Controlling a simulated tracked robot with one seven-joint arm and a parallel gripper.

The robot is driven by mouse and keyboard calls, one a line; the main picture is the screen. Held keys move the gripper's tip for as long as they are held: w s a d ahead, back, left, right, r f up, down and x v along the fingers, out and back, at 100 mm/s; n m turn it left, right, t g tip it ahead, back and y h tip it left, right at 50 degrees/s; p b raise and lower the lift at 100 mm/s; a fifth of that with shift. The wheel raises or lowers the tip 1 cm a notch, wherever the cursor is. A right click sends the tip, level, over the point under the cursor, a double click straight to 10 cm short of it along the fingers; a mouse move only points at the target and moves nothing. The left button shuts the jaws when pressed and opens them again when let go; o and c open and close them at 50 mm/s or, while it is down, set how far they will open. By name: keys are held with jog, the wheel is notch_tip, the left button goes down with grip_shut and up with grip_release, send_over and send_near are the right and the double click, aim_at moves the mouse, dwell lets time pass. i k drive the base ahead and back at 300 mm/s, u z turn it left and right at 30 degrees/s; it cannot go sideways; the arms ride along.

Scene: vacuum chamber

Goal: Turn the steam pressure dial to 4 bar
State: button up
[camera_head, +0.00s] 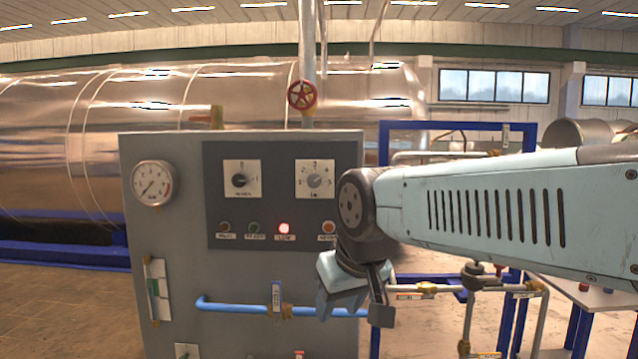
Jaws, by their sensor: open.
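The grey control cabinet (170,240) faces me with a dark panel (276,166) on its upper right. The right dial (315,181) on that panel has a grey knob on a white scale plate with numbers, and it looks like the pressure dial. The small label and the knob's exact setting are too fine to read. My gripper (353,308) hangs open and empty at the cabinet's lower right, below and right of this dial and apart from it. My wrist covers the panel's lower right corner.
A second dial (240,180) with a dark knob sits left. Below, a red lamp (284,228) labelled LOW glows. A round gauge (153,184) is at the cabinet's left. A blue pipe (235,305) crosses low near my gripper. Valve pipes (475,275) stand right.

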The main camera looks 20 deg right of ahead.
aim_at(314, 181)
jog(key=u, duration=2.1)
jog(key=i, duration=0.1)
jog(key=z, duration=3.4)
jog(key=k, duration=1.05)
jog(key=u, duration=1.4)
jog(key=i, duration=1)
jog(key=u, duration=0.05)
